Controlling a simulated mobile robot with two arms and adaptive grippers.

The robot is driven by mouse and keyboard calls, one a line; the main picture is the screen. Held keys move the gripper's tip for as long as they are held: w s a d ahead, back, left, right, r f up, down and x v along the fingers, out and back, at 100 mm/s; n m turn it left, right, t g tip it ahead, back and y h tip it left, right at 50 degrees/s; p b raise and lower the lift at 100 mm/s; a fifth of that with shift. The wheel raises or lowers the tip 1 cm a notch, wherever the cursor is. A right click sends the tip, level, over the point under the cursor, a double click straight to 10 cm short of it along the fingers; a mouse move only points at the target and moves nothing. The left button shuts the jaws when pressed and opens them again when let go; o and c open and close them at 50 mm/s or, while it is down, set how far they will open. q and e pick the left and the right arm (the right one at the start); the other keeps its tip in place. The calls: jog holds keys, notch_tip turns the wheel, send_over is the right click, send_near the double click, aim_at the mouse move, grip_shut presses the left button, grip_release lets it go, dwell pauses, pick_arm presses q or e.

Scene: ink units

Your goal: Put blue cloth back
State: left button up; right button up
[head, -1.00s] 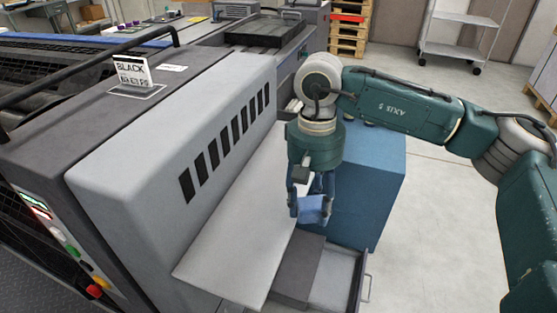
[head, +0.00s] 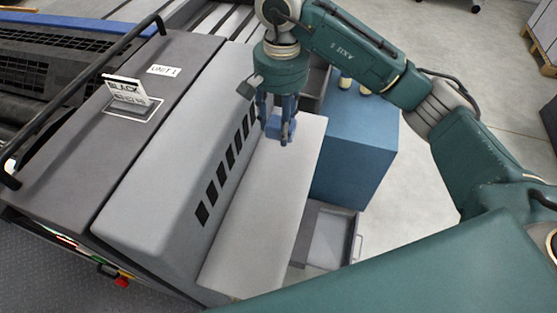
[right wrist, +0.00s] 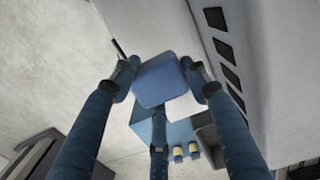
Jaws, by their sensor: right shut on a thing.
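The blue cloth (right wrist: 160,80) is a small folded pad held between the fingers of my right gripper (right wrist: 158,85) in the right wrist view. In the head view my right gripper (head: 278,138) points down, shut on the cloth (head: 276,126), which is partly hidden by the fingers. It is over the far part of the light grey shelf (head: 262,205) along the machine's side. I cannot tell whether the cloth touches the shelf. My left gripper is not in view.
A blue cabinet (head: 350,135) stands right of the shelf, with two small yellowish-topped items on it. An open grey drawer (head: 330,238) is below the shelf. The grey machine cover (head: 175,165) with dark slots rises at the left.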

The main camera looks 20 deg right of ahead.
aim_at(279, 174)
notch_tip(279, 174, down, 16)
jog(key=p, duration=0.3)
jog(key=shift+f, duration=0.45)
jog(key=shift+w, duration=0.1)
jog(key=shift+f, duration=0.1)
jog(key=shift+f+b, duration=0.15)
jog(key=shift+b, duration=0.2)
jog(key=o, duration=1.1)
jog(key=shift+r, duration=0.2)
